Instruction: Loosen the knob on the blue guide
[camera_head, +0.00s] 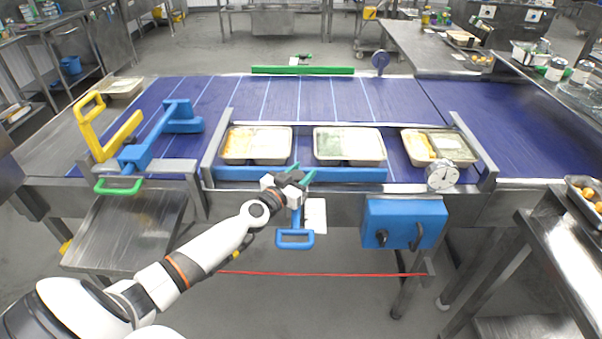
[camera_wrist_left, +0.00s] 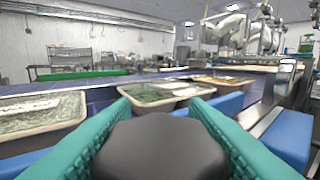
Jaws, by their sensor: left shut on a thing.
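The blue guide (camera_head: 345,174) runs as a long bar along the front of the belt, with a blue loop handle (camera_head: 295,240) hanging below it. My left gripper (camera_head: 300,177) is at the guide's middle, just above that handle. In the left wrist view the teal fingers of my left gripper (camera_wrist_left: 165,140) are on both sides of a black faceted knob (camera_wrist_left: 160,148), shut on it. My right gripper is not in view.
Several food trays (camera_head: 256,144) stand behind the guide on the blue belt (camera_head: 310,95). A dial gauge (camera_head: 441,175) and a blue control box (camera_head: 403,222) are to the right. A yellow arm (camera_head: 107,130) and a blue arm (camera_head: 158,135) are at left. A red cord (camera_head: 320,274) runs low in front.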

